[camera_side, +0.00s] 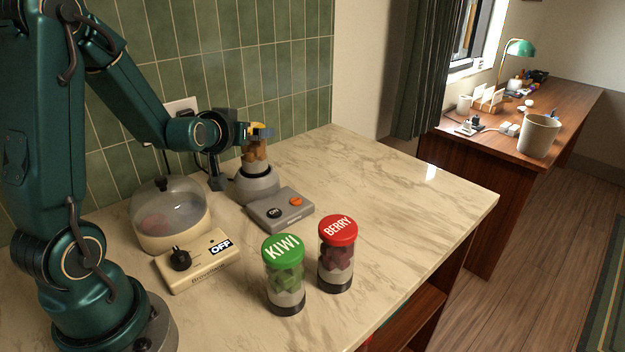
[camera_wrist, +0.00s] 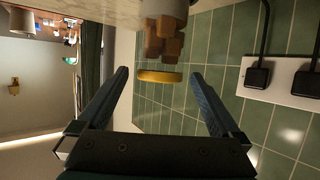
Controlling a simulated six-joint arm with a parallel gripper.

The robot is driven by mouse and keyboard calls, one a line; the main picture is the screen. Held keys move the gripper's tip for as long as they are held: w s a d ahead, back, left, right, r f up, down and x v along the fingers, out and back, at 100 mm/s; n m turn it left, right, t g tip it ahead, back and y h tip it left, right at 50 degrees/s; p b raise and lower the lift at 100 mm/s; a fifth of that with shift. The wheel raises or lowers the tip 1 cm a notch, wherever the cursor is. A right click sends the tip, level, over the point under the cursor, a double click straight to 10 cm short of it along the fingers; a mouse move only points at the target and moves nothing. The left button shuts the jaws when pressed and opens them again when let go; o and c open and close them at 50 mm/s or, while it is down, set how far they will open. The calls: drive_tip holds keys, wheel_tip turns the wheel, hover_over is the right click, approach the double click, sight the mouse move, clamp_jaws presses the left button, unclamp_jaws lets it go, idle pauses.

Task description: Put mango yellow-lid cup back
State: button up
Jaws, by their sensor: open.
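The mango cup (camera_side: 254,158) is clear with orange chunks inside and stands upright on a round grey blender base (camera_side: 257,188) near the tiled wall. Its yellow lid (camera_side: 264,132) is on top, partly hidden by my gripper (camera_side: 250,131) in the side view. In the wrist view, the picture is upside down: the yellow lid (camera_wrist: 160,76) lies between the tips of my open gripper (camera_wrist: 159,90), with a gap on each side. The orange chunks (camera_wrist: 163,40) show beyond the lid.
A grey control box (camera_side: 281,210) marked ON adjoins the base. A green-lid KIWI cup (camera_side: 285,278) and a red-lid BERRY cup (camera_side: 337,258) stand at the counter front. A domed cooker (camera_side: 170,222) with an OFF box (camera_side: 198,262) is left. The counter's right side is clear.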

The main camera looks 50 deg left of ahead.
drive_tip(key=shift+x, duration=1.4)
drive_tip(key=shift+r, duration=0.1)
clamp_jaws()
